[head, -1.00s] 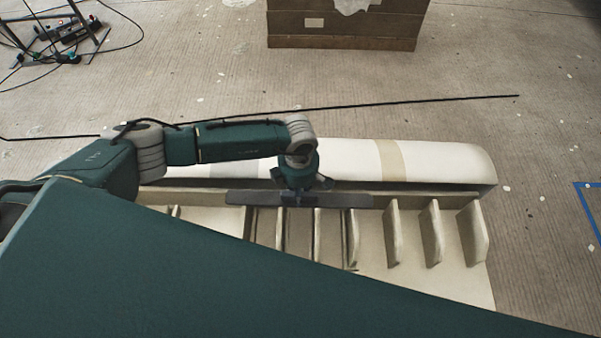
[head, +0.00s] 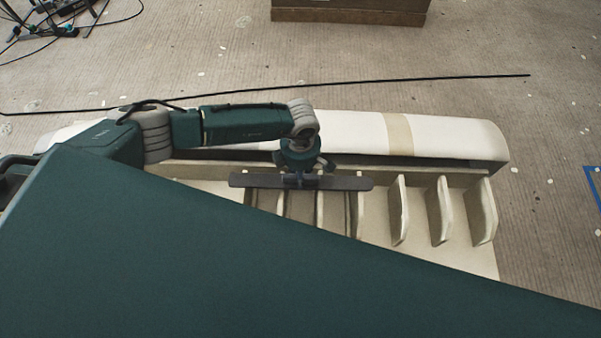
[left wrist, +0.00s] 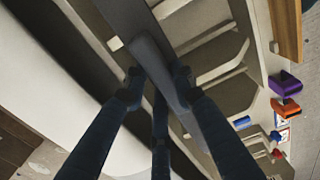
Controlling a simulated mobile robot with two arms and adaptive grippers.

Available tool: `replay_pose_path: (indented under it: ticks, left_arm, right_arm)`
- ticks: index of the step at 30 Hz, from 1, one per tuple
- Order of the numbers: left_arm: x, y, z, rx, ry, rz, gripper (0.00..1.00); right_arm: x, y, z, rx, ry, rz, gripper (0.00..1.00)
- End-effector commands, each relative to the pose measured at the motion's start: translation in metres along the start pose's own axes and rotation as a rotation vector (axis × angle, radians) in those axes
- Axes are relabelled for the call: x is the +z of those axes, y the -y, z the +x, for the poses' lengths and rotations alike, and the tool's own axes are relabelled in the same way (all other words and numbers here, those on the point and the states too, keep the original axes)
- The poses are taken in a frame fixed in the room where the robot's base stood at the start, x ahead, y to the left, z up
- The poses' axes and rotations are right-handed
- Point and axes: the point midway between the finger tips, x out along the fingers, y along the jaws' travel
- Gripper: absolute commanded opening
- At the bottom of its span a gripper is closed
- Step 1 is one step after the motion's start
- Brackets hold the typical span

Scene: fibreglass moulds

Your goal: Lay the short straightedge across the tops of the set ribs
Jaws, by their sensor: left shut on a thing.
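The short straightedge (head: 345,183) is a dark grey bar, held lengthwise left to right over the back ends of the ribs in the head view. My left gripper (head: 300,178) is shut on its middle; in the left wrist view its fingers (left wrist: 157,86) pinch the straightedge (left wrist: 150,58). I cannot tell whether the bar touches the rib tops. Pale upright ribs (head: 399,210) stand in a row on the pale panel; others show under the bar and in the left wrist view (left wrist: 208,38). My right gripper is not in view.
A long white rounded mould (head: 455,135) lies behind the ribs. A brown box (head: 350,12) stands on the floor beyond a thin black rod (head: 430,80). My own green body hides the front left. Purple (left wrist: 285,83) and orange (left wrist: 285,107) bins show in the left wrist view.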

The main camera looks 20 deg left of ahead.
Motion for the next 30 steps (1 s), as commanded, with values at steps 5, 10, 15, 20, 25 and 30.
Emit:
replay_pose_path:
  ticks: [5, 10, 15, 20, 25, 30]
  left_arm:
    - [0.0008, -0.0006, 0.0000, 0.001, 0.002, 0.000, 0.00]
    - [0.0009, -0.0005, -0.0001, 0.001, 0.002, 0.000, 0.00]
    - [0.0009, -0.0005, 0.0015, 0.001, 0.002, 0.000, 0.00]
    - [0.0009, -0.0005, 0.0041, 0.001, 0.002, 0.000, 0.00]
    - [0.0009, -0.0006, 0.0056, 0.001, 0.002, 0.000, 0.30]
    - [0.0008, -0.0004, 0.0054, 0.001, 0.001, 0.000, 0.48]
  right_arm:
    - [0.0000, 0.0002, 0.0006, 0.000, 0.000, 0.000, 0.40]
    - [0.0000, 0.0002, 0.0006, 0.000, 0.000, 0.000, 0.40]
    - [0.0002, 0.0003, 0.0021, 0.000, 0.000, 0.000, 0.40]
    - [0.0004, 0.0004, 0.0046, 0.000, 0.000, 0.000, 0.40]
    - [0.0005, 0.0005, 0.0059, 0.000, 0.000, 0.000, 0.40]
    - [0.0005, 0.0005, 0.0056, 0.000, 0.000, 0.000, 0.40]
